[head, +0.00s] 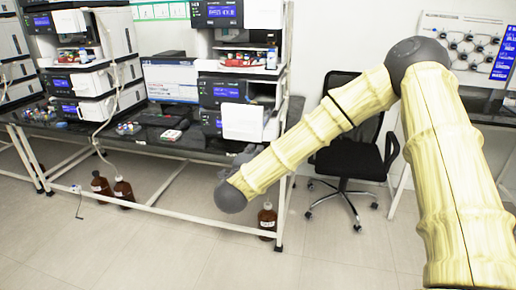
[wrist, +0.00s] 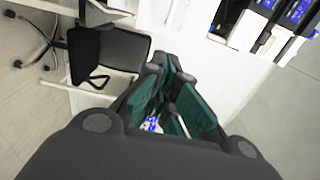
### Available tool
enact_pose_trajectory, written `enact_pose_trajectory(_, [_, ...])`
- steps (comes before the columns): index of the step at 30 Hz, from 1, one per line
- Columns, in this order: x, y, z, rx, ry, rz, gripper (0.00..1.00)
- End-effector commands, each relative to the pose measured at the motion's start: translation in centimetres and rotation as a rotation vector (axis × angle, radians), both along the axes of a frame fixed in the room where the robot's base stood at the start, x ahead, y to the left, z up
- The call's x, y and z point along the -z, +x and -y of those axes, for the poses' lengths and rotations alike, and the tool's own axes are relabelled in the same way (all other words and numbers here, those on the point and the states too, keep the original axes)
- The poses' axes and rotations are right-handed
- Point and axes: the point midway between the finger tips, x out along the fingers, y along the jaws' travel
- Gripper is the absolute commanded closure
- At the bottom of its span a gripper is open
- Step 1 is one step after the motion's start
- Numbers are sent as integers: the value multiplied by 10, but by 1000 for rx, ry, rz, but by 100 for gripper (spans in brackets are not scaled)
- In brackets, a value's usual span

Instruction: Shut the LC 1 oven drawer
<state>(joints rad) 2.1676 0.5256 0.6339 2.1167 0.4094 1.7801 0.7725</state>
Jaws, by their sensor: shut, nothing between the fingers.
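Two instrument stacks stand on the dark bench in the head view. In the right stack, a white box-shaped front (head: 244,122) juts out beside a dark unit with a blue display (head: 221,92). The left stack has similar white fronts, one lower (head: 96,83) and one higher (head: 71,21). The labels are too small to read, so I cannot tell which is the LC 1 oven drawer. My gripper (wrist: 168,66) has dark fingers with green pads, shut and empty in the wrist view. It touches no drawer that I can see. In the head view, my forearm and wrist hide most of it.
An office chair (head: 352,140) stands right of the bench and shows in the wrist view (wrist: 108,54). Brown bottles (head: 123,192) stand on the floor under the bench. A monitor (head: 171,80) and keyboard sit between the stacks.

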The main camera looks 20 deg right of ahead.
Motion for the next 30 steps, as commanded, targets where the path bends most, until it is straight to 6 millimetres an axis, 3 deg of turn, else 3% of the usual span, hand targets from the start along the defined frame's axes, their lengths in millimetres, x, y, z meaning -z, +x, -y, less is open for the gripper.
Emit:
enact_pose_trajectory(21, [-1,91,62,-2,-3,-4,100])
enact_pose_trajectory(30, [1,108,73,-2,-3,-4,100])
